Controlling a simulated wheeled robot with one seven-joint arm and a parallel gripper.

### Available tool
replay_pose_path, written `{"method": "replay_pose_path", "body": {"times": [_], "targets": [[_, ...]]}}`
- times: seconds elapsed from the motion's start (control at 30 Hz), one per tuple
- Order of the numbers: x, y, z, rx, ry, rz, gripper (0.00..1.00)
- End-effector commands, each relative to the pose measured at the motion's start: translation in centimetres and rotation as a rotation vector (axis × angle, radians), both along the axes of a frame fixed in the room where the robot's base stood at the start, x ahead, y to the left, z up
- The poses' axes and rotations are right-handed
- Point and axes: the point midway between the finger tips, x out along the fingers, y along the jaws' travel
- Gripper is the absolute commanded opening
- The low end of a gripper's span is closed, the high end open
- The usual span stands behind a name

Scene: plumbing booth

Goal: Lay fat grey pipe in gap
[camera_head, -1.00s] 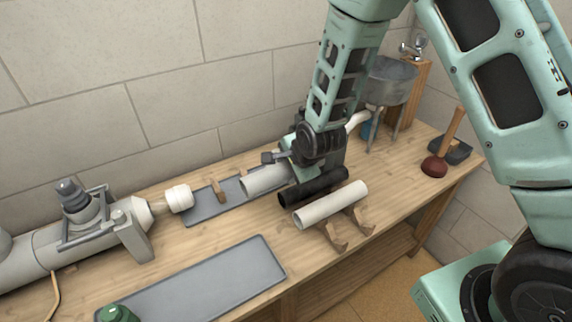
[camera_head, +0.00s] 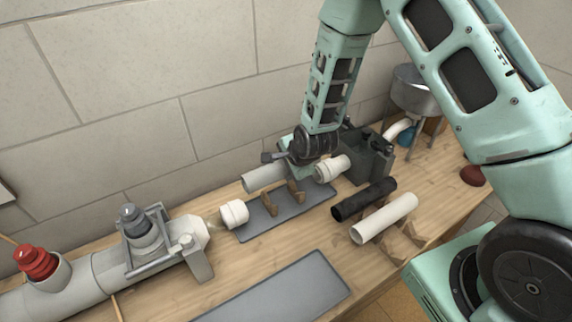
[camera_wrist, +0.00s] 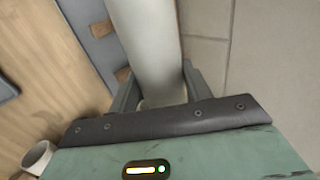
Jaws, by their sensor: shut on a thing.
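My gripper (camera_head: 298,172) is shut on the fat grey pipe (camera_head: 263,178). The pipe's free end points left in the head view; in the wrist view the pipe (camera_wrist: 148,40) runs away between the two fingers (camera_wrist: 157,92). The pipe appears above or behind the grey tray's (camera_head: 312,203) wall-side edge; its exact height is unclear. The gap lies between a left white collar (camera_head: 234,213) and a right white collar (camera_head: 331,168). Two wooden cradles (camera_head: 269,203) stand on the tray between the collars and look empty.
A black pipe (camera_head: 364,200) and a cream pipe (camera_head: 385,218) lie on wooden rests at the right front. A dark grey block (camera_head: 371,160) stands behind the right collar. A valve assembly (camera_head: 150,245) is at left. A front tray (camera_head: 285,290) is empty.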

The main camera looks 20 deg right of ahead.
Motion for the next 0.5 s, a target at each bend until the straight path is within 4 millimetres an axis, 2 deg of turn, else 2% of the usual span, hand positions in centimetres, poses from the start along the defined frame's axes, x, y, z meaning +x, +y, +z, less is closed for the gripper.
{"method": "replay_pose_path", "body": {"times": [0.5], "targets": [[0.0, 0.0, -3.7, -0.001, 0.000, 0.001, 0.23]]}}
